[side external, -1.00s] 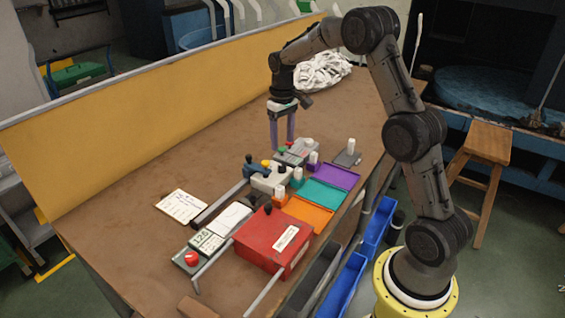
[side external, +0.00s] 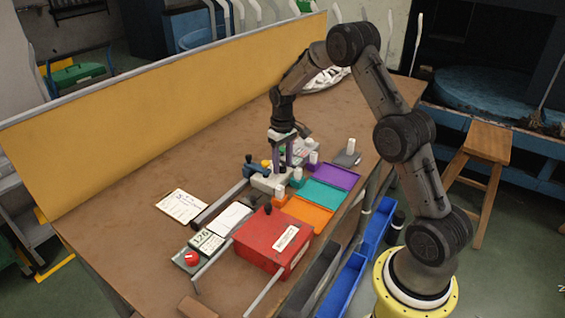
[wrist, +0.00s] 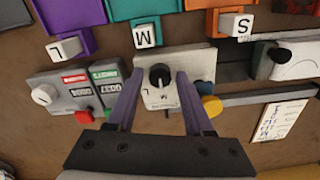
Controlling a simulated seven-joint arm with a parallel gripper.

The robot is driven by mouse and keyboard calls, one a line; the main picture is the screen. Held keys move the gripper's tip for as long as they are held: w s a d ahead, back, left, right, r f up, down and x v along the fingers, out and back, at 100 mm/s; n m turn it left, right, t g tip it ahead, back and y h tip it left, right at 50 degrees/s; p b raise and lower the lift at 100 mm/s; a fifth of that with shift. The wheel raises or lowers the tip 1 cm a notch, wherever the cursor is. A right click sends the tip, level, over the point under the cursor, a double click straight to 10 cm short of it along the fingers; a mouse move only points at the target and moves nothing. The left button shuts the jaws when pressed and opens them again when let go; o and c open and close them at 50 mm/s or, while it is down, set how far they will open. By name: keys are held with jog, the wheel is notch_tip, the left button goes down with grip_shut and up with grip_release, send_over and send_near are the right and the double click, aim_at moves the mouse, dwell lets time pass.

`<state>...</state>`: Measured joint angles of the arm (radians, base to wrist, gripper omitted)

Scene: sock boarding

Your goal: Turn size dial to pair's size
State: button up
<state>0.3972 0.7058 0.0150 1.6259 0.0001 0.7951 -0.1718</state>
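The size dial (wrist: 159,75) is a black knob with a pale mark on a light grey box; small letters, including an L, show on the box's face. In the wrist view my gripper (wrist: 159,72) has its two purple fingers spread, one on each side of the knob, with gaps between. It is open and empty, over the dial box. In the side view my gripper (side external: 282,163) points down at the pale box (side external: 268,182), and the knob is hard to make out. A handwritten card (side external: 182,206) lies on the table; its writing is too small to read.
Purple (wrist: 72,14), teal (wrist: 133,8) and orange (wrist: 205,4) trays carry L, M and S tags. A panel with red and green parts (wrist: 75,95) stands left of the dial. A red box (side external: 272,240) and a display unit (side external: 205,240) stand nearer the front.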

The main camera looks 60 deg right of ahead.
grip_shut()
jog(key=m, duration=0.4)
jog(key=shift+w+m, duration=0.1)
jog(key=shift+m, duration=2.3)
jog(key=shift+o, duration=1.4)
grip_release()
